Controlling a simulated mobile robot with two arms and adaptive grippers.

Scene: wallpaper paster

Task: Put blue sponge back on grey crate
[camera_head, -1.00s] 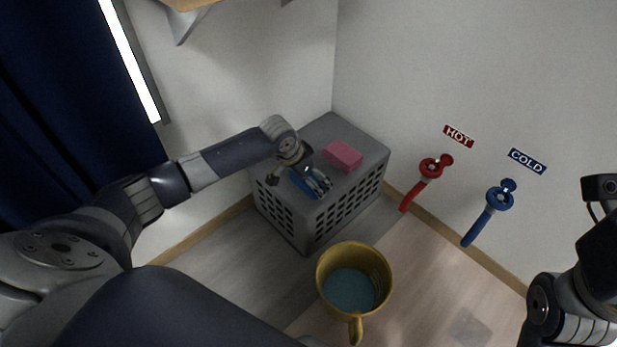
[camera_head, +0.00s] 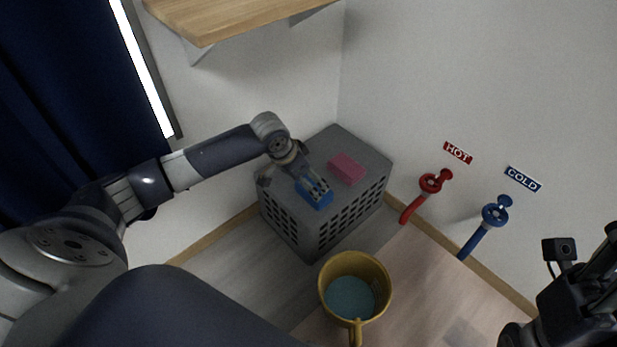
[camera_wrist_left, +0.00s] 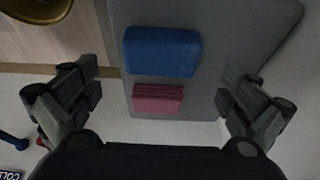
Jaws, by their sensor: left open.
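The blue sponge (camera_head: 319,200) lies on top of the grey crate (camera_head: 349,137), near its front-left edge. My left gripper (camera_head: 311,183) is over the crate at the blue sponge, with its fingers partly in front of it. In the left wrist view the fingers of that gripper (camera_wrist_left: 160,75) are wide apart with nothing between them touching either one.
A yellow bucket (camera_head: 378,275) holding bluish liquid stands on the floor before the crate. Red (camera_head: 431,183) and blue (camera_head: 495,214) taps are on the wall. A wooden shelf (camera_head: 235,18) juts out above.

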